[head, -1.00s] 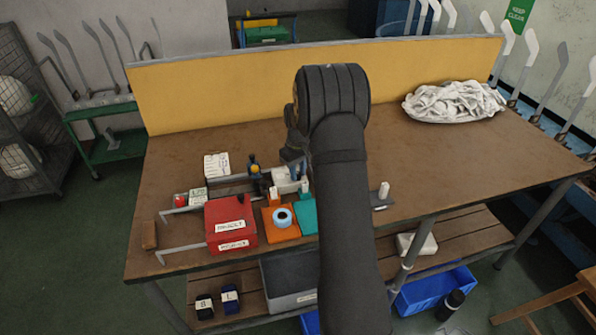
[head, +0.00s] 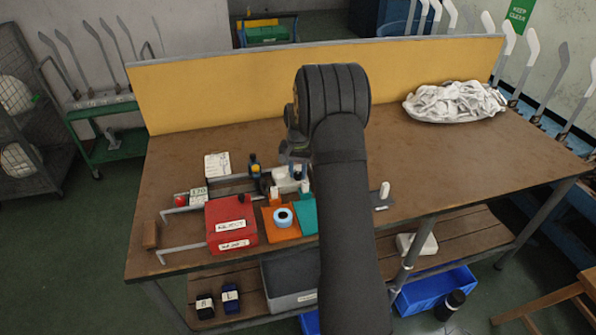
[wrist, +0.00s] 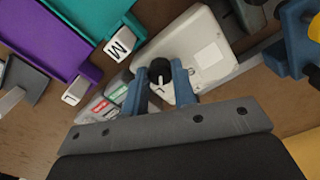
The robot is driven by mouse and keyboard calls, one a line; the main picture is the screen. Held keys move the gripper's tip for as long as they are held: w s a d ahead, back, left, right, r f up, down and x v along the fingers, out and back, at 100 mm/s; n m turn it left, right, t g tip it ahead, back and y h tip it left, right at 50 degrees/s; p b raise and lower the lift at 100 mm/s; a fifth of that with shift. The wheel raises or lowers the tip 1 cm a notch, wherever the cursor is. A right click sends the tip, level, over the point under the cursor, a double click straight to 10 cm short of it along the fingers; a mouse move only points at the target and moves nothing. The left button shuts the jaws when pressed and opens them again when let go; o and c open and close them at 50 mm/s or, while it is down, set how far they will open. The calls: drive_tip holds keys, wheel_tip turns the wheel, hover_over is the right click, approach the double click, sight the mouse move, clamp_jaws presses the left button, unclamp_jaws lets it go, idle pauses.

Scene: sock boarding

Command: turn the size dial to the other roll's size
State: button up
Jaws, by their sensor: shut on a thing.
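The size dial is a small black knob (wrist: 160,70) with a pale pointer mark, on the white box (wrist: 205,55) in the wrist view. My gripper (wrist: 160,82) has its two blue fingers on either side of the knob and is shut on it. In the head view the white box (head: 284,184) is partly hidden by my wrist, and the dial cannot be made out. Two rolls marked S (head: 205,306) and L (head: 230,298) stand on the lower shelf. The dial's setting is too small to read.
A teal tray tabbed M (wrist: 115,45) and a purple tray tabbed L (wrist: 72,92) lie near the box. A red box (head: 229,222) and an orange tray (head: 270,236) sit at the bench front. White cloth (head: 455,101) lies back right. The right bench is mostly clear.

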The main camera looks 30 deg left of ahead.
sight(298, 174)
drive_tip(key=shift+m, duration=0.6)
drive_tip(key=o, duration=1)
wheel_tip(298, 174, up, 17)
drive_tip(key=shift+r, duration=0.2)
drive_tip(key=shift+f, duration=0.1)
wheel_tip(298, 174, down, 17)
drive_tip(key=shift+f, duration=0.15)
idle(0.5)
